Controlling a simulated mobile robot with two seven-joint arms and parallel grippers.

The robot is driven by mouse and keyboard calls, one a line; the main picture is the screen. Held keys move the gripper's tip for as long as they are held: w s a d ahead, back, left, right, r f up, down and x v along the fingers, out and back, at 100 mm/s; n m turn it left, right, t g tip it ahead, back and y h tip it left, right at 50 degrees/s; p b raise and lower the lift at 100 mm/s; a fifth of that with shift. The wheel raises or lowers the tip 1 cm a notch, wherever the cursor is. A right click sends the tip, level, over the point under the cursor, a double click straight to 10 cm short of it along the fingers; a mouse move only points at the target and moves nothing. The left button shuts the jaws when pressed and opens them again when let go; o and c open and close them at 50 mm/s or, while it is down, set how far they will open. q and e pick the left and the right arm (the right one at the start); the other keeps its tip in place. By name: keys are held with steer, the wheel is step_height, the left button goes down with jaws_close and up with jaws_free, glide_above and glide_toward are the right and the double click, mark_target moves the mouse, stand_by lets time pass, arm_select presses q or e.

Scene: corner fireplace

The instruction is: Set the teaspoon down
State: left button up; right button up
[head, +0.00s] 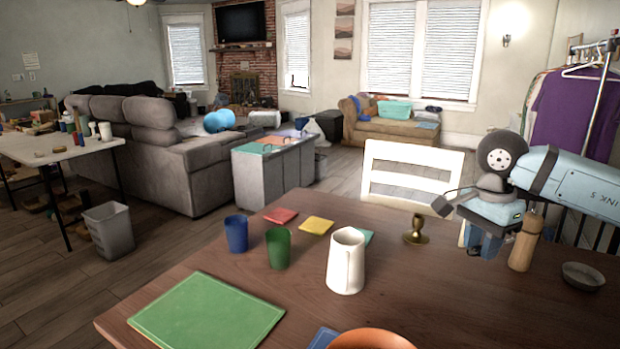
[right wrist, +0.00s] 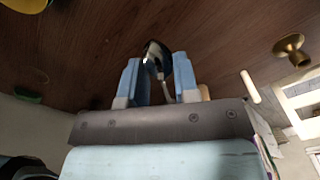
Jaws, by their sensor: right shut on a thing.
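The teaspoon (right wrist: 154,50) shows in the right wrist view between the two blue fingers of my right gripper (right wrist: 158,80). Its shiny, dark-looking bowl sticks out past the fingertips, and a thin handle runs back between them. My right gripper is shut on it. In the head view, my right gripper (head: 483,242) is over the right part of the brown wooden table (head: 440,290), beside a wooden bottle-like cylinder (head: 526,243). The teaspoon cannot be made out there. I cannot tell whether it touches the table. My left gripper is not in view.
A brass candle holder (head: 416,230) stands left of my right gripper; a small grey bowl (head: 583,276) lies to the right. A white pitcher (head: 346,262), blue cup (head: 236,234), green cup (head: 278,248) and orange bowl (head: 372,340) stand farther left. Bare tabletop lies in front of the gripper.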

arm_select(q)
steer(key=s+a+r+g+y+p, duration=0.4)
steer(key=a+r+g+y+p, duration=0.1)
steer(key=p, duration=2.6)
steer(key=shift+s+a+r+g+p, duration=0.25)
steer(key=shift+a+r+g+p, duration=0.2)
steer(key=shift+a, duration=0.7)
arm_select(e)
steer(key=s+a+r+n, duration=0.2)
steer(key=a+r+n, duration=0.2)
steer(key=r+n, duration=0.3)
steer(key=s+a+r+n, duration=0.3)
steer(key=r+n, duration=0.4)
steer(key=r, duration=0.4)
steer(key=shift+a, duration=0.8)
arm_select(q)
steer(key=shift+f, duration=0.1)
